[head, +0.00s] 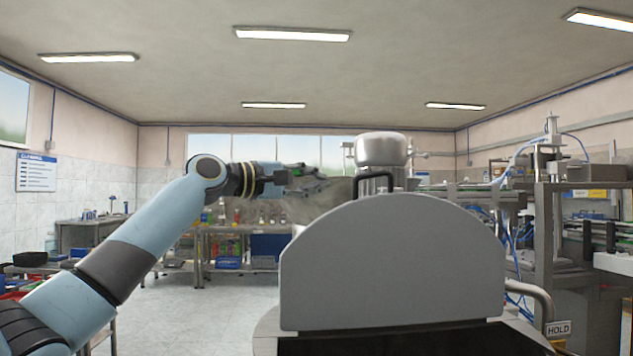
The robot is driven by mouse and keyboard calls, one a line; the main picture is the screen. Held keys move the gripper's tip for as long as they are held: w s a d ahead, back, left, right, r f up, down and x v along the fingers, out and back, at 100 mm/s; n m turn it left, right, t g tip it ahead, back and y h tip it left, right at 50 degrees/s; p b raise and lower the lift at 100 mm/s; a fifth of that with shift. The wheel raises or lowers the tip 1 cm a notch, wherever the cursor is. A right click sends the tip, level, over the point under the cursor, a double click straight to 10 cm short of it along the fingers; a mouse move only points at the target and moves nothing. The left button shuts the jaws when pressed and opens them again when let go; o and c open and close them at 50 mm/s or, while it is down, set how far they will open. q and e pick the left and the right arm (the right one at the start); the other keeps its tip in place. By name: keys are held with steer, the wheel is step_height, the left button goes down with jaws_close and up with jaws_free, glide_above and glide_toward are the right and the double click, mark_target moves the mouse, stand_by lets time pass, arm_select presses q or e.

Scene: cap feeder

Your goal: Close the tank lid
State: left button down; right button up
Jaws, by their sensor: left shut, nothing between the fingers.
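The tank lid (392,262) is a grey plate with a rounded top, standing raised at the centre of the head view. A dark handle (375,182) shows at its top edge. Below it, the tank (266,335) shows its rim and a dark opening. My left gripper (325,185) is shut and empty, just left of the handle, at about the height of the lid's top edge. Whether it touches the lid cannot be told. The lid hides what lies directly behind it. My right gripper is not in view.
A silver cylindrical unit (381,149) rises behind the lid. Machinery with a conveyor (480,195) and blue hoses stands at the right, with a HOLD sign (558,328) low down. Benches with bottles (230,245) line the back. The floor (190,315) at left is partly clear.

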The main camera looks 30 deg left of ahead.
arm_select(q)
steer(key=w+d, duration=0.1)
steer(key=d+p, duration=0.1)
steer(key=d, duration=0.1)
steer(key=w+d, duration=0.1)
steer(key=d, duration=0.1)
steer(key=shift+w+p, duration=0.3)
steer(key=shift+p, duration=0.1)
steer(key=shift+f, duration=0.1)
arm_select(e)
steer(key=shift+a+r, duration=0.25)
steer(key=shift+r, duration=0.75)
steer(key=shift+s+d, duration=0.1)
